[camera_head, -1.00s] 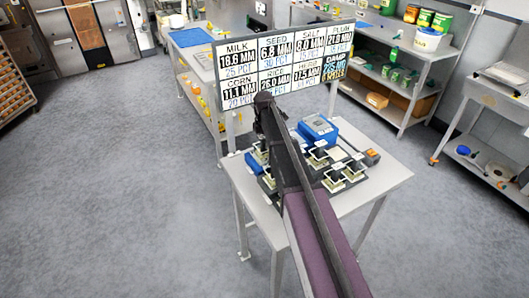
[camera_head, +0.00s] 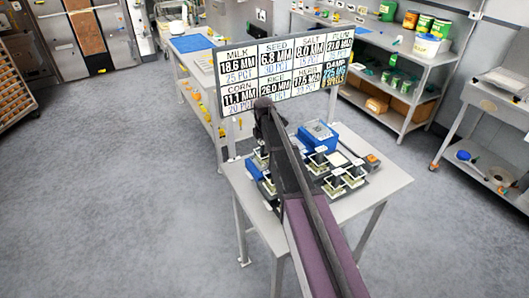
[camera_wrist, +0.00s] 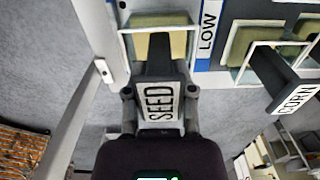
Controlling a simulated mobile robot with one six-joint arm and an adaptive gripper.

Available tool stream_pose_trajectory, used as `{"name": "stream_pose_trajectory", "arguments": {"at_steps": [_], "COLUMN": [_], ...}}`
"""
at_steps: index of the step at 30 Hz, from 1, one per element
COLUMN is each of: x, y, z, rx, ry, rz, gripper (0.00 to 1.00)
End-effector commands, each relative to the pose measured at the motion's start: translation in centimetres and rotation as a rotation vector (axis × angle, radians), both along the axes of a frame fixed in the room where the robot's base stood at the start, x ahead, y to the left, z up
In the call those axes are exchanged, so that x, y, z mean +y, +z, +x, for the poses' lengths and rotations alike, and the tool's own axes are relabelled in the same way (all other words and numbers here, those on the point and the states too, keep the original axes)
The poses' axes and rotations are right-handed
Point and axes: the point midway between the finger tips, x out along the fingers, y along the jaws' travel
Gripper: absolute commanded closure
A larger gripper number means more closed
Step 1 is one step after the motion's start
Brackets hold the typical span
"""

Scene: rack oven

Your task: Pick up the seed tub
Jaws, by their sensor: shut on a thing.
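The seed tub (camera_wrist: 159,103) is in the wrist view, with its dark handle and a white plate reading SEED. My gripper (camera_wrist: 160,92) is shut on it, one finger on each side of the labelled part. Beyond the handle is a white-rimmed square frame with a yellow-green pad; whether it is touching its support cannot be told. In the head view my arm hides the gripper and the seed tub over the small table.
A similar corn tub (camera_wrist: 290,92) stands close on the right. In the head view, several white-framed holders (camera_head: 343,178) and a blue device (camera_head: 318,137) stand on the table (camera_head: 378,193). A sign board (camera_head: 280,72) rises behind. Open floor lies left.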

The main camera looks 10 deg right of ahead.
Motion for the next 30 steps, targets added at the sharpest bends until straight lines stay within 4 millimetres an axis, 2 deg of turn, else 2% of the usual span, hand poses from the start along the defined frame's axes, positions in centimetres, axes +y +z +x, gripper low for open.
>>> {"name": "stream_pose_trajectory", "arguments": {"at_steps": [8,14,30], "x": [0.0,0.0,-0.1], "y": [0.7,2.0,7.4], "z": [0.0,0.0,0.0], "rx": [0.0,0.0,0.0], "ry": [0.0,0.0,-0.001], "rz": [0.0,0.0,0.0], "gripper": [1.0,1.0,1.0]}}
